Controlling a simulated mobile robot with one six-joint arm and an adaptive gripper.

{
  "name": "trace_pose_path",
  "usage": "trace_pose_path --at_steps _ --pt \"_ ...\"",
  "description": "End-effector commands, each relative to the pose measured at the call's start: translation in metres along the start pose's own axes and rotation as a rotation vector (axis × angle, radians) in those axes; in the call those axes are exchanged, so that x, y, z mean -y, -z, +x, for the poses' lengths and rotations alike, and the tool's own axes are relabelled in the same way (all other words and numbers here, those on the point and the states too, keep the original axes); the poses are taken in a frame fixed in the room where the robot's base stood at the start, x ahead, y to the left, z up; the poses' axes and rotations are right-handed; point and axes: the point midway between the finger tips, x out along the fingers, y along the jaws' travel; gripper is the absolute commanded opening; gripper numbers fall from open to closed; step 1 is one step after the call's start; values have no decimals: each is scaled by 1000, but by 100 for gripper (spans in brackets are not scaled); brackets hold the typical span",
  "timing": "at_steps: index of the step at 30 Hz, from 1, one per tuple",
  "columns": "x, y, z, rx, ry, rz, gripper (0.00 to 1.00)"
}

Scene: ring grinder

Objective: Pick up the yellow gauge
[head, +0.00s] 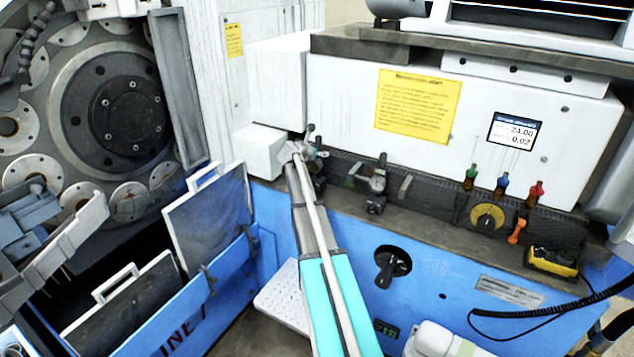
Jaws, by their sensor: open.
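A small yellow and black boxy device (554,262), which looks like the yellow gauge, sits on the dark ledge at the lower right of the head view. A black coiled cable runs beside it. My gripper (82,209) is at the left edge of the head view, with its grey fingers spread open and nothing visible between them. It is far from the yellow device, across the width of the picture. Part of my gripper is cut off by the frame edge.
A round yellow dial (488,217) and colored knobs sit left of the device. A long teal and grey bar (335,300) rises in the middle. Blue bins with handled dark panels (210,220) stand at left. A display (514,132) is above the ledge.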

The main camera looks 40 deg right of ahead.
Motion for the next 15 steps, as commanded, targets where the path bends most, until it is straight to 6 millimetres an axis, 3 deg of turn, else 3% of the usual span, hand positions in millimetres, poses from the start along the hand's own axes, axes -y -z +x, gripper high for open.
trace_pose_path --at_steps 4,15 --pt "0 0 0 0 0 0 98" --pt "0 0 0 0 0 0 29"
